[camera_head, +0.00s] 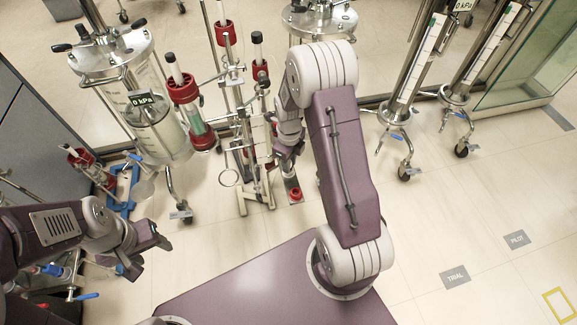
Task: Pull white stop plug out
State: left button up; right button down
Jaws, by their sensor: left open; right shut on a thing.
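My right gripper (287,162) points down beside the thin column stand (245,150) at the centre. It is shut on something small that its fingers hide. I cannot make out the white stop plug for certain, nor whether it is in these fingers. Slim columns with red end fittings, such as the one at the stand (258,58), are near this arm. A small red-topped piece (296,195) is low down below the gripper. My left gripper (146,254) is open and empty at the lower left, apart from the columns.
A large glass column (155,120) with a steel lid and a red-ended column (190,105) stand at the left. Tall wheeled columns (425,60) stand at the right. Floor labels (455,276) lie on clear floor at the lower right.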

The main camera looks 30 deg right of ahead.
jog(key=shift+r+p, duration=0.7)
jog(key=shift+p, duration=0.15)
dwell(0.8)
notch_tip(320, 180, up, 6)
jog(key=p, duration=0.6)
jog(key=shift+r, duration=0.2)
jog(key=shift+f, duration=0.1)
jog(key=shift+d, duration=0.1)
